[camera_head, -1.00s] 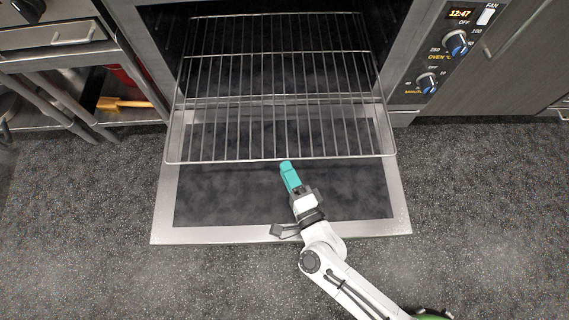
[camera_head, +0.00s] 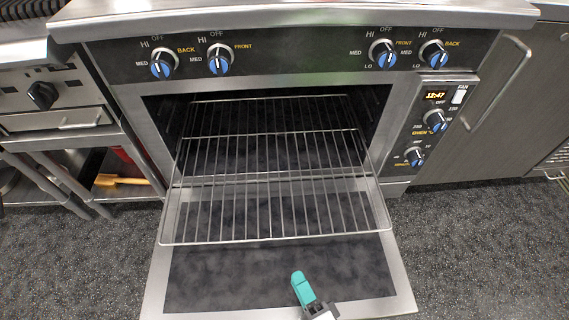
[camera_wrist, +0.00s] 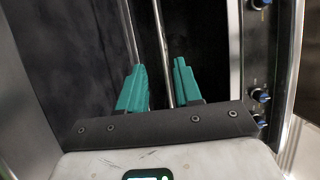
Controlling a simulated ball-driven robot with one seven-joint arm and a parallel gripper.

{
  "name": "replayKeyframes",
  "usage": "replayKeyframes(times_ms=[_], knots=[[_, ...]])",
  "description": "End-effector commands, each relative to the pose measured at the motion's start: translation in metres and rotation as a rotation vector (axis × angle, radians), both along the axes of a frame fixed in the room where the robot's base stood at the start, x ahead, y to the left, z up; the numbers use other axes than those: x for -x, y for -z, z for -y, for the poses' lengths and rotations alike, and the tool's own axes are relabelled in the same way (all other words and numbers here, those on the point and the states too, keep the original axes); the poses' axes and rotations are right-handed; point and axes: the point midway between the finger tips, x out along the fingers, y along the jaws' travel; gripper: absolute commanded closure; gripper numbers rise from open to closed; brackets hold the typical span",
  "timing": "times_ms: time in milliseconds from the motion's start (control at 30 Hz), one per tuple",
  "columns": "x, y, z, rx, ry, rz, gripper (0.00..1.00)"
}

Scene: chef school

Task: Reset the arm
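My gripper (camera_head: 301,277) has teal fingers and is over the lowered oven door (camera_head: 155,290), just in front of the pulled-out wire rack (camera_head: 275,241) in the head view. In the wrist view the two fingers of my gripper (camera_wrist: 160,72) stand apart with nothing held between them. Metal bars show behind the gap. Most of my arm is below the edge of the head view.
The oven front has a control panel (camera_head: 290,64) with blue knobs above the opening and more knobs at the right. A shelf with a yellow-handled tool (camera_head: 120,181) is at the left. Bare floor (camera_head: 470,255) lies to the right of the door.

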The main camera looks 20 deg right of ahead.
Motion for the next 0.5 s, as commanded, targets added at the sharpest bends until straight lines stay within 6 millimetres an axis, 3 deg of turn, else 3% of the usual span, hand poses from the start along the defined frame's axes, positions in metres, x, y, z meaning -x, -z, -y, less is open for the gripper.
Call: replayKeyframes(times_ms=[267,500], knots=[[-0.005,-0.002,-0.004,0.022,-0.025,-0.004,0.66],[-0.031,-0.014,-0.028,0.259,-0.251,-0.066,0.66]])
